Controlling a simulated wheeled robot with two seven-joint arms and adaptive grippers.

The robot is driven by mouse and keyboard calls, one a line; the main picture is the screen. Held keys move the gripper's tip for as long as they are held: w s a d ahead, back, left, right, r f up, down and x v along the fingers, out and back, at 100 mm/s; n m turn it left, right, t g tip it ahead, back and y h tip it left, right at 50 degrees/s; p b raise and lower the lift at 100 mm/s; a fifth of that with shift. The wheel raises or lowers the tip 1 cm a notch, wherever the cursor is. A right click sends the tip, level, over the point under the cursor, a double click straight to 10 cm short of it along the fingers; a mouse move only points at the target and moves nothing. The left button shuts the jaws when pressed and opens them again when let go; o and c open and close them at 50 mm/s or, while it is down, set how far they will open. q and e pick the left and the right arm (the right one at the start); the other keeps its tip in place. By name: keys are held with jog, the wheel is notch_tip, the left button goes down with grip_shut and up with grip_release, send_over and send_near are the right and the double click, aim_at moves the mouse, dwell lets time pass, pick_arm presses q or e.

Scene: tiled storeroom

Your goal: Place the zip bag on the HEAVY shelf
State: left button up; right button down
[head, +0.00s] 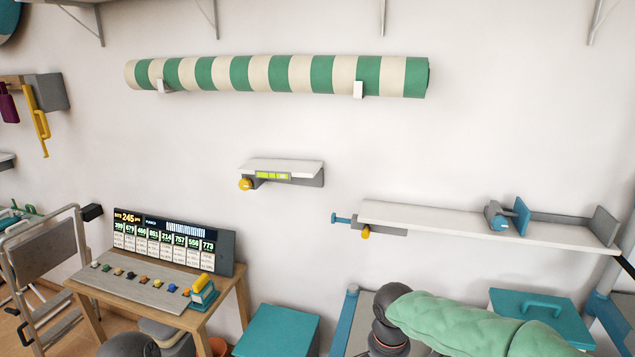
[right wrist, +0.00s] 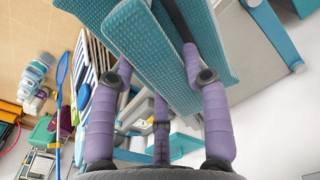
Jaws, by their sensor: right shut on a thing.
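In the right wrist view my right gripper (right wrist: 178,50) has purple fingers and broad teal dotted pads closed together. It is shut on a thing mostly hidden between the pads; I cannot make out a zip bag. In the head view my right gripper and left gripper are out of sight. Two white wall shelves show: a small one (head: 290,165) with a green level strip and yellow knob, and a long one (head: 430,217) at the right with a blue clamp-like part. I can read no HEAVY label on either.
A wooden table (head: 88,295) carries a display console (head: 170,243) at the left. A striped roll (head: 280,75) hangs on the wall. Teal boxes (head: 275,330) (head: 540,310) stand low. The small shelf's top looks bare; the long shelf's left part is clear.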

jog(key=d+f+n+b, duration=0.2)
jog(key=f+n, duration=0.1)
jog(key=f, duration=0.7)
jog(key=w+d+f+n+b, duration=0.1)
jog(key=f+n, duration=0.3)
jog(key=f, duration=0.6)
jog(key=shift+w+d+n+b, duration=0.3)
jog(key=shift+d+b, duration=0.4)
jog(key=shift+d, duration=0.1)
